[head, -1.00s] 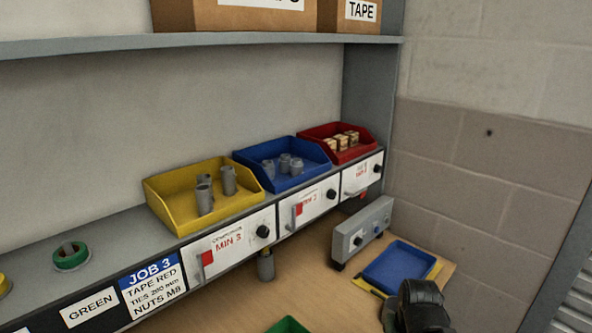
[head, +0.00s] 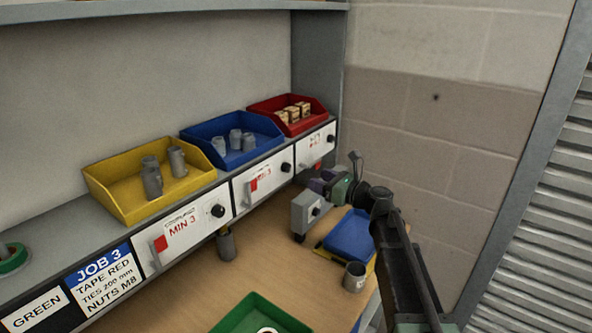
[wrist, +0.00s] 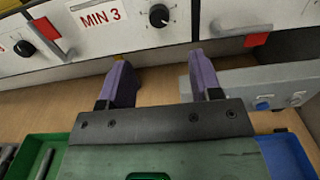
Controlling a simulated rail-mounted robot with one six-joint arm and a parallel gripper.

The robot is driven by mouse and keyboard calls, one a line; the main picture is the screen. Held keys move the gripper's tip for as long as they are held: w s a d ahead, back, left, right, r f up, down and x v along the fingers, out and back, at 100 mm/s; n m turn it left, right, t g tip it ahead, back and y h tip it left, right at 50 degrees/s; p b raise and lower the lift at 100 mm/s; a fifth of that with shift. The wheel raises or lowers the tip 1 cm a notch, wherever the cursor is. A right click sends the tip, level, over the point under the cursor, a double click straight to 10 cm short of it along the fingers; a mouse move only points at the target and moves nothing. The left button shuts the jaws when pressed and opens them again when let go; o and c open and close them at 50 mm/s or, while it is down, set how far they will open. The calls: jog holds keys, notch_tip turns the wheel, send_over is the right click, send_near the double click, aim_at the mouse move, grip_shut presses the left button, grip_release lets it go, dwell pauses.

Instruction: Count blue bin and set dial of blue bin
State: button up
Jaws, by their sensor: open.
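The blue bin (head: 262,122) sits on the ledge between the yellow and red bins in the head view. Three grey cylindrical pieces (head: 235,139) show inside it. Its white front panel carries red lettering, a red-tipped lever and a black dial (head: 286,167). In the wrist view this dial (wrist: 158,15) is at the top, right of the "MIN 3" label. The dial's exact setting is too small to tell. My gripper (wrist: 162,75) is open and empty, its purple fingers below the dial and apart from it. In the head view my gripper (head: 322,180) is right of the dial, before the panels.
The yellow bin (head: 110,195) and red bin (head: 262,104) flank the blue one. A grey box with knobs (head: 305,215), a blue tray (head: 350,236), a grey cup (head: 354,277) and a green tray (head: 235,312) occupy the bench. A "JOB 3" card (head: 100,275) is at left.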

aim_at(289, 169)
jog(key=x, duration=1.1)
jog(key=shift+s, duration=0.1)
jog(key=c, duration=0.9)
